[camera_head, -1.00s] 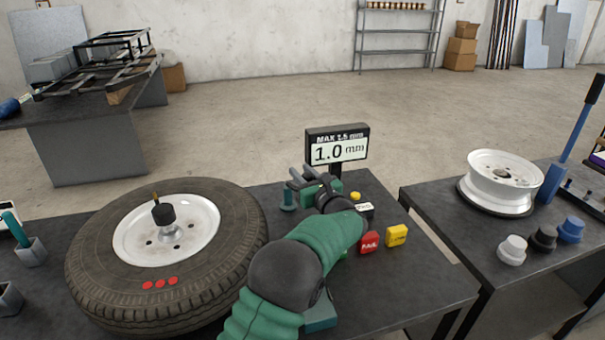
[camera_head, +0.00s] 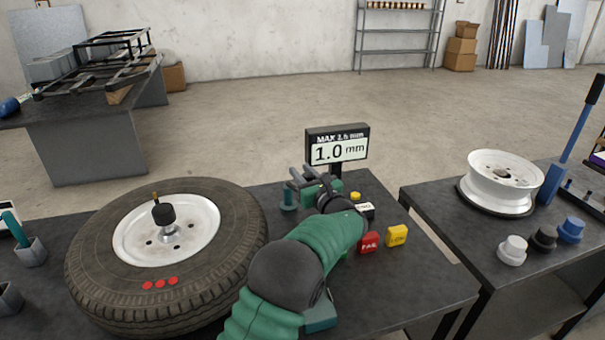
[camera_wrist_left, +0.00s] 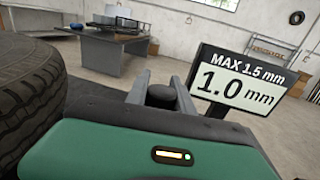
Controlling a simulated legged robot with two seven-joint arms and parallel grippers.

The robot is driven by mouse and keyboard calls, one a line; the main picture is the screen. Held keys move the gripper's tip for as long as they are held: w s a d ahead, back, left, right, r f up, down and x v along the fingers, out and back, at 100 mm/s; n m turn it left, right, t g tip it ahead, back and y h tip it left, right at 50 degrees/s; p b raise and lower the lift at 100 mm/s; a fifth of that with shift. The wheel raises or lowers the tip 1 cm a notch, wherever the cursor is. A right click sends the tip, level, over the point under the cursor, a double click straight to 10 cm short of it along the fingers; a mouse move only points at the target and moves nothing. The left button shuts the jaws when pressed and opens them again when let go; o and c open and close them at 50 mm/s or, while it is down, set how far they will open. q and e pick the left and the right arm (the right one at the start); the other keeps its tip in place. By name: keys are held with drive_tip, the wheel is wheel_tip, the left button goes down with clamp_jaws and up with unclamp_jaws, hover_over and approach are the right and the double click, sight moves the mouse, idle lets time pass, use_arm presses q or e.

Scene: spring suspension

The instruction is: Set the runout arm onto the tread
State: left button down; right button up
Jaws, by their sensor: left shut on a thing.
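The tire (camera_head: 95,255) lies flat on a white wheel at the left of the dark workbench, and its dark tread also shows at the left of the wrist view (camera_wrist_left: 30,95). My left gripper (camera_head: 298,180) is right of the tire, apart from the tread, in front of the display. It is shut on a dark round knob (camera_wrist_left: 160,95), which seems to be part of the runout arm. The arm's other parts are mostly hidden by my gripper, and a small teal post (camera_head: 288,199) shows beside the fingers. The display (camera_head: 338,147) reads 1.0 mm, MAX 1.5 mm. My right gripper is not in view.
A red tag block (camera_head: 369,243) and a yellow block (camera_head: 397,235) stand on the bench right of my arm. A second bench at the right holds a white rim (camera_head: 502,180) and several small knobs. A gap separates the two benches.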

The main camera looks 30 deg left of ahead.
use_arm(q)
drive_tip(key=shift+w+d, duration=0.1)
drive_tip(key=shift+d, duration=0.15)
drive_tip(key=b, duration=0.1)
drive_tip(key=m+t+h+b, duration=0.1)
drive_tip(key=b, duration=0.1)
drive_tip(key=shift+s+f+t, duration=0.25)
drive_tip(key=shift+f+t, duration=0.05)
drive_tip(key=shift+s+r+m, duration=0.1)
drive_tip(key=shift+m, duration=0.2)
drive_tip(key=shift+r+t+h, duration=0.15)
drive_tip(key=shift+t+h, duration=0.15)
drive_tip(key=shift+t, duration=0.1)
drive_tip(key=c, duration=1.5)
unclamp_jaws()
drive_tip(key=o, duration=0.4)
drive_tip(key=shift+s+d+r, duration=0.1)
drive_tip(key=shift+s+r, duration=0.05)
